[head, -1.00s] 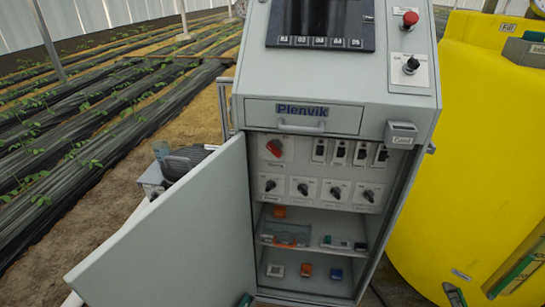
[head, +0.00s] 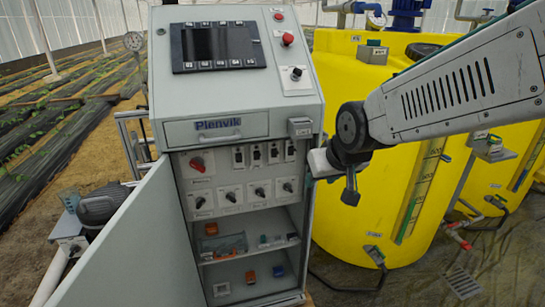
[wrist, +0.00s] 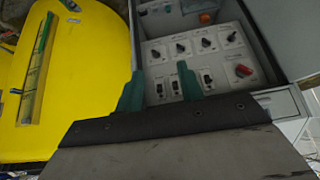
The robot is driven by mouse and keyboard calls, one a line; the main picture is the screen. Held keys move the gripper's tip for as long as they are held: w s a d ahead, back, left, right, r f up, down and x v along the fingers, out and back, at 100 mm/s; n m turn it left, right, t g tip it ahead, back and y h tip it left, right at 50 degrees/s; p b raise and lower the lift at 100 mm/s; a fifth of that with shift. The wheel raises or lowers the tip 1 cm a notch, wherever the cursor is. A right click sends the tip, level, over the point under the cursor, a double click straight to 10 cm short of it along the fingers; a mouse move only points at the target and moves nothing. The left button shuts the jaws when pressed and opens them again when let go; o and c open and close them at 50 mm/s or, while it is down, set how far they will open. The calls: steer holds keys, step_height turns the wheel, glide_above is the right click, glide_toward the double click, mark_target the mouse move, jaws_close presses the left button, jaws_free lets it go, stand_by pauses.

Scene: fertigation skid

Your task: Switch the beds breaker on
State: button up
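The open grey Plenvik cabinet (head: 235,124) holds a panel with a row of small breakers (head: 256,155), right of a red rotary switch (head: 197,164). Their labels are too small to read, so I cannot tell which one is the beds breaker. Some levers look dark and their positions are unclear. In the wrist view the panel appears upside down, with the breakers (wrist: 176,86) between and beside my fingers. My gripper (wrist: 160,87) is open and empty, its teal fingers apart, seemingly in front of the panel. In the head view my arm reaches in from the right.
The cabinet door (head: 140,245) stands open to the left. Below the breakers are several black knobs (head: 230,195) and shelves with small loose items (head: 222,245). A yellow tank (head: 355,215) stands close on the right. A card holder (head: 300,127) juts out at the cabinet's upper right.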

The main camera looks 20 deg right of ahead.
steer(key=w+a+f+t, duration=0.1)
steer(key=w+f+t, duration=0.35)
steer(key=w, duration=0.85)
steer(key=t, duration=0.7)
glide_toward(277, 152)
steer(key=w, duration=0.9)
steer(key=shift+a+f, duration=0.15)
steer(key=shift+w, duration=0.1)
jaws_close()
steer(key=shift+w+r+g, duration=0.1)
steer(key=shift+r+g, duration=0.25)
steer(key=shift+g, duration=0.6)
